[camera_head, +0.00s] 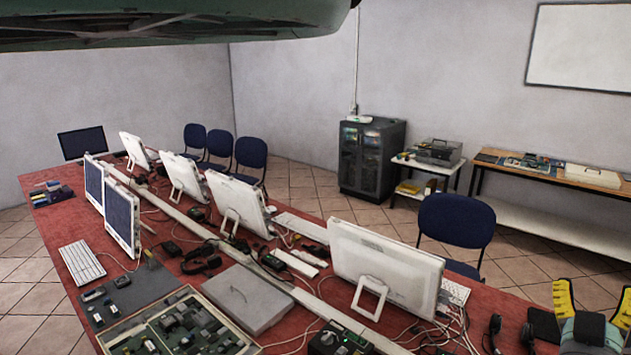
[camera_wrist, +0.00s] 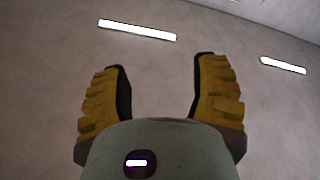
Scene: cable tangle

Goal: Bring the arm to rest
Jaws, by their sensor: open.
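My gripper (camera_head: 592,296) shows at the lower right corner of the head view, with its yellow ribbed fingers pointing up. It is above or beside the right end of the red table (camera_head: 50,215); the exact height cannot be told. In the wrist view my gripper (camera_wrist: 160,78) has its two yellow and black fingers spread wide apart, with nothing between them. The wrist camera faces a plain grey surface with two bright lamp strips (camera_wrist: 137,30). Most of my arm is hidden or out of frame.
White monitors (camera_head: 388,265), cables, keyboards (camera_head: 82,262) and a parts case (camera_head: 180,325) crowd the table. A black headset (camera_head: 494,330) lies near my gripper. A blue chair (camera_head: 456,222) stands behind the table. A dark cabinet (camera_head: 366,160) and a side bench (camera_head: 550,180) line the wall. Tiled floor between is free.

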